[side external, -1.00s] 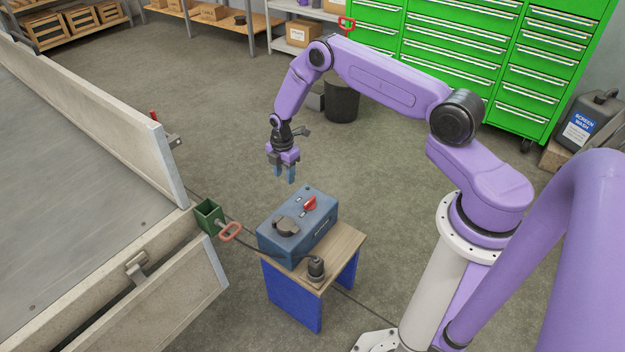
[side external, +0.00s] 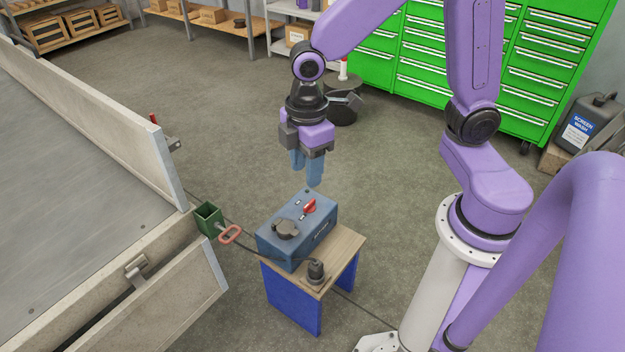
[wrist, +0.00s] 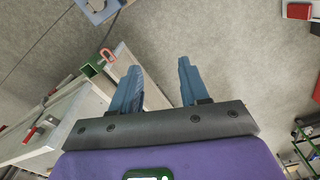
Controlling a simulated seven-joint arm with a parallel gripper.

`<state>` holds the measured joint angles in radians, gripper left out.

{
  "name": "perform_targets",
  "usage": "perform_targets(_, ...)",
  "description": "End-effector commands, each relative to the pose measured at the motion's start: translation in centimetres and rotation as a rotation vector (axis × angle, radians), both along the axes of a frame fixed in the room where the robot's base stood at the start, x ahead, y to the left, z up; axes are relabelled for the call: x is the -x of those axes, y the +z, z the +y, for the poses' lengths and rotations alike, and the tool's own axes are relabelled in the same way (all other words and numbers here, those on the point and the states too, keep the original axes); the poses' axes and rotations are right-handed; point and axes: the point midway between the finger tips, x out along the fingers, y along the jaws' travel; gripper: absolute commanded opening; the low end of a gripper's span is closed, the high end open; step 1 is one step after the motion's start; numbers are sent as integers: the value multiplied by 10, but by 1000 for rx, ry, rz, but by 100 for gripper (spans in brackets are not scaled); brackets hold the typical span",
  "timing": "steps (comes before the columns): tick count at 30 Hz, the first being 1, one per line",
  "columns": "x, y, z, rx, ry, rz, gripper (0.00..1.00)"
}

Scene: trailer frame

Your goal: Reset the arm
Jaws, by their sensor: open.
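My gripper (side external: 307,172) hangs in the air with its blue fingers pointing down, above and behind the blue box in the side view. It is open and empty. In the wrist view the two blue fingers (wrist: 160,85) stand apart with only floor between them. The blue box (side external: 285,252) has a red switch (side external: 309,206) and a dark round cap (side external: 286,229) on it. It stands on a small wooden-topped stand (side external: 343,247) with blue sides. A black plug (side external: 316,270) sits upright at the stand's front corner, with a cable running to it.
The trailer (side external: 80,225) with raised side boards fills the left. A green socket (side external: 208,218) and a red handle (side external: 230,234) are at its corner. Green drawer cabinets (side external: 425,60) and a screen wash can (side external: 588,122) stand at the back right. Open floor lies behind the stand.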

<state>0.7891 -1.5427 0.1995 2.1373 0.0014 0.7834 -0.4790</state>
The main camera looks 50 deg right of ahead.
Motion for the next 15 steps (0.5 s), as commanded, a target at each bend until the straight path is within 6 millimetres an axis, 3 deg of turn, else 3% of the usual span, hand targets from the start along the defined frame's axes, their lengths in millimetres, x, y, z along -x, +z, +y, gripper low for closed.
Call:
perform_targets(3,47,19,-8,-8,-29,-3,45)
perform_targets(9,111,34,-33,-13,-86,0,45)
perform_targets(15,143,37,-53,-15,-124,4,45)
